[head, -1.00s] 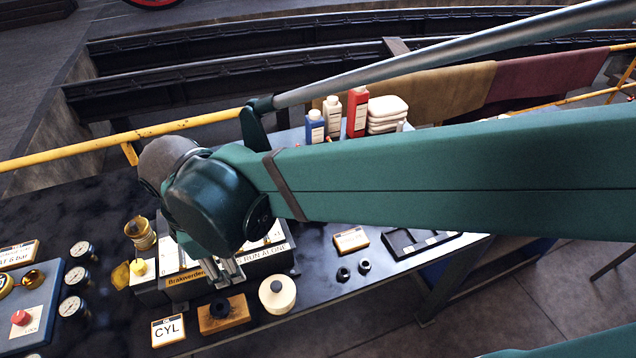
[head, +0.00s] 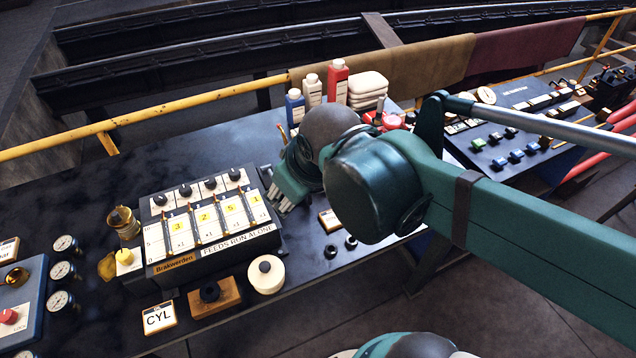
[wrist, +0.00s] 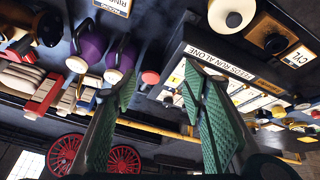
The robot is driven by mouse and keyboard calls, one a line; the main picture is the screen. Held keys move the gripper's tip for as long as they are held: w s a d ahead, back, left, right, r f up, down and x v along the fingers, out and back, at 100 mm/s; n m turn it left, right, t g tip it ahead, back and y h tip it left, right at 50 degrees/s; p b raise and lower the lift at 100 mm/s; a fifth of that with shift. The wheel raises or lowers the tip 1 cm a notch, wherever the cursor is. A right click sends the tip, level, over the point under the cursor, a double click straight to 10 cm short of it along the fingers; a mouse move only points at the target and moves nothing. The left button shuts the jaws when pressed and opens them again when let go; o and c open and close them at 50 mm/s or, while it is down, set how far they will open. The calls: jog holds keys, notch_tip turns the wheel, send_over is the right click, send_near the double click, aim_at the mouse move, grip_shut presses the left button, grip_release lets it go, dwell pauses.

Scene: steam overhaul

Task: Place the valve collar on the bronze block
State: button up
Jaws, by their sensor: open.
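The bronze block (head: 229,297) is a small orange-brown block on the dark bench, in front of the control box. A black ring-shaped piece (head: 210,291), which looks like the valve collar, sits on top of it. The block also shows at the top right of the wrist view (wrist: 268,28). Two similar small black rings (head: 330,252) (head: 351,243) stand on the bench further right. My gripper (head: 284,192) is at the right side of the control box, apart from the block. In the wrist view its green fingers (wrist: 160,92) are spread with nothing between them.
The control box (head: 210,225) with knobs and numbered panels stands left of my gripper. A cream round piece (head: 265,277) and a CYL sign (head: 159,318) flank the block. Bottles (head: 313,90) and folded cloths (head: 368,86) stand behind. Purple-bodied items (wrist: 90,45) show in the wrist view.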

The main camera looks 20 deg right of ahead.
jog(key=shift+s+d+r+m+t+h, duration=0.15)
jog(key=shift+d+m+t, duration=0.1)
jog(key=shift+d+m, duration=0.65)
jog(key=shift+s+d+r+m+t+h, duration=0.1)
jog(key=shift+d+m+t, duration=0.35)
jog(key=shift+d, duration=0.6)
jog(key=shift+s+d+r+m+t+h, duration=0.1)
jog(key=shift+s+d+m, duration=0.05)
jog(key=shift+d+m, duration=0.8)
